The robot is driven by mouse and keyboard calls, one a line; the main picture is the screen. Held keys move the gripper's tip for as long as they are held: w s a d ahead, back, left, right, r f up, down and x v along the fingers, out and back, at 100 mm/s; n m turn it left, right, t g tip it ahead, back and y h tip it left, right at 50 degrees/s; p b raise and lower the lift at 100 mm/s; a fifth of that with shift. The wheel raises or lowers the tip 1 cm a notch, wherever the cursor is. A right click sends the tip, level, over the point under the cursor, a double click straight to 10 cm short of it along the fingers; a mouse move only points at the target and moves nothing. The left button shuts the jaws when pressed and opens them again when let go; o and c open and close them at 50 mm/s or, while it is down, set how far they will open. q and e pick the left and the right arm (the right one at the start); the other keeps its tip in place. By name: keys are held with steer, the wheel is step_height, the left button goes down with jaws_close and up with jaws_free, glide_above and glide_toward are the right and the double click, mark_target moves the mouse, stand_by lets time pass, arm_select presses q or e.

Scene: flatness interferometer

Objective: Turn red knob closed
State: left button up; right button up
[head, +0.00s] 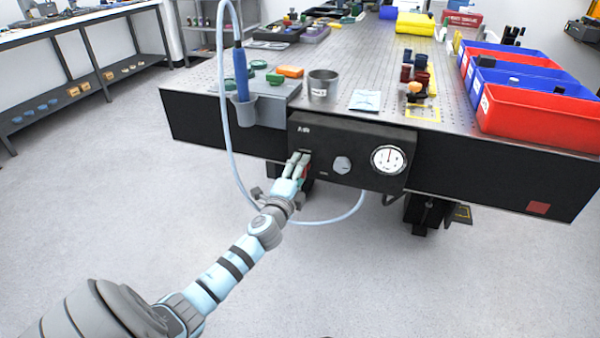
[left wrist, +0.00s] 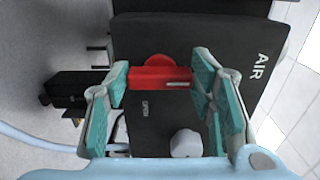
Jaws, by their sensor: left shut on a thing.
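The red knob (left wrist: 160,79) is on the front of a black panel marked AIR (head: 352,150). In the left wrist view it shows a round red base and a bar with a pale line along it, lying crosswise between the fingers. My left gripper (head: 301,168) is shut on the knob, with its teal pads at the two ends of the bar. In the head view the fingers hide most of the knob. My right gripper is not in view.
A grey knob (head: 342,164) and a white dial gauge (head: 389,159) are to the right on the panel. A pale blue hose (head: 226,120) loops down beside my left arm. Red bins (head: 530,113) and a metal cup (head: 323,85) stand on the table above.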

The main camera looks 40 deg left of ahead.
arm_select(q)
steer(key=o, duration=1.2)
steer(key=shift+c, duration=0.2)
steer(key=v, duration=1.2)
